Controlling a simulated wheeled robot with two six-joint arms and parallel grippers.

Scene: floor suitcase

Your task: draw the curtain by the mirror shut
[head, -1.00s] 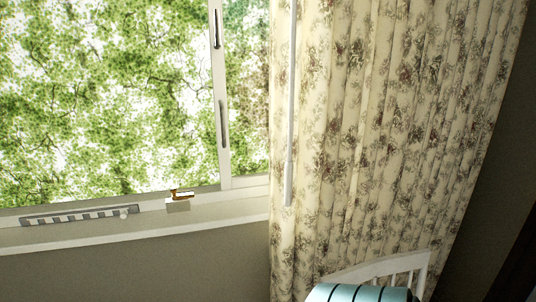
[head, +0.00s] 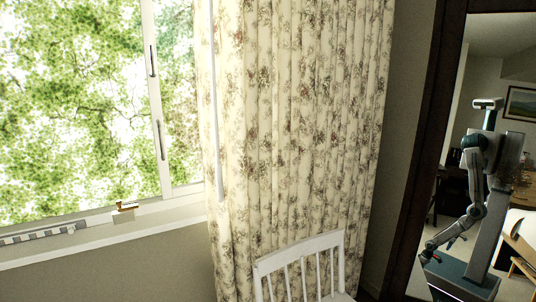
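The floral cream curtain (head: 300,130) hangs gathered at the right of the window (head: 80,110), leaving most of the glass uncovered. A thin white wand (head: 216,120) hangs along the curtain's left edge and ends above sill height. The mirror (head: 480,150) in a dark frame stands right of the curtain. My reflection shows in it, with an arm hanging low. Neither of my grippers shows directly in the head view. In the reflection the gripper details are too small to tell.
A white slatted chair (head: 302,262) stands in front of the curtain's lower part. The window sill (head: 110,232) holds a small box with an orange-brown item (head: 125,206) and a grey striped strip (head: 38,234). Bare wall lies below the sill.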

